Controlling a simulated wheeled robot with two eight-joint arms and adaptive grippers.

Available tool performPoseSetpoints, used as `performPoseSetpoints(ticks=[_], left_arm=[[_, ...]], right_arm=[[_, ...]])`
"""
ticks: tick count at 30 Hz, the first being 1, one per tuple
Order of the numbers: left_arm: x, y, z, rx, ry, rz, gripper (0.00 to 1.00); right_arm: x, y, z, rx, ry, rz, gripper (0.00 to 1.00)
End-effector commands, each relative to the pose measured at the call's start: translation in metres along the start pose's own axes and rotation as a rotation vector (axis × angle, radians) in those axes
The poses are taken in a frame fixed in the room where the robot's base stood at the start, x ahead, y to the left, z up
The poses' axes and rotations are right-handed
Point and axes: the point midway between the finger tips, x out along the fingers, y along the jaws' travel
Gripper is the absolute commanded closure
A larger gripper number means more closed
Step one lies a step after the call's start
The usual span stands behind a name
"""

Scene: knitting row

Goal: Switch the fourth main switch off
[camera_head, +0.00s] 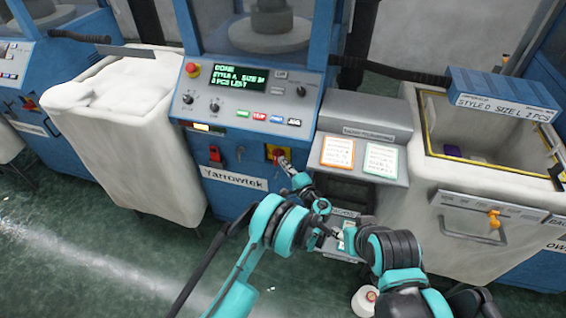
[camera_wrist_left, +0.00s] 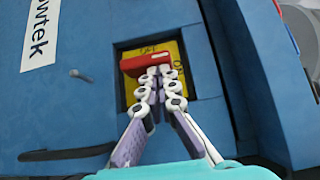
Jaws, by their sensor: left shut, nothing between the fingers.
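The main switch (camera_head: 277,150) is a red handle on a yellow plate, low on the blue front of the middle machine. In the left wrist view the red handle (camera_wrist_left: 134,63) lies across the yellow plate (camera_wrist_left: 132,90), with an OFF marking above it and an ON marking by its right end. My left gripper (camera_head: 286,164) is shut and empty, with its fingertips at the handle; in the left wrist view the closed fingertips (camera_wrist_left: 160,70) cover its right part. Whether they touch it is unclear. My right gripper (camera_head: 343,238) is low in the head view, its fingers indistinct.
The control panel (camera_head: 245,97) with green display and buttons is above the switch. A red fitting (camera_head: 215,154) and the Yarrowtek label (camera_head: 233,178) are to its left. A grey unit with cards (camera_head: 365,125) stands right.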

Motion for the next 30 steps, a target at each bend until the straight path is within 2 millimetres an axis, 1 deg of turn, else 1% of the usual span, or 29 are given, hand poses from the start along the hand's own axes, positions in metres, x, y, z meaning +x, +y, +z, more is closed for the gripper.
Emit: performPoseSetpoints(ticks=[8,30], left_arm=[[0.0,-0.001,0.0,-0.01,-0.001,0.01,1.0],[0.002,-0.007,0.002,-0.196,0.0,0.196,1.0]], right_arm=[[-0.001,0.0,-0.001,0.0,0.0,0.0,0.6],[-0.017,0.0,-0.012,0.0,0.0,0.0,0.6]])
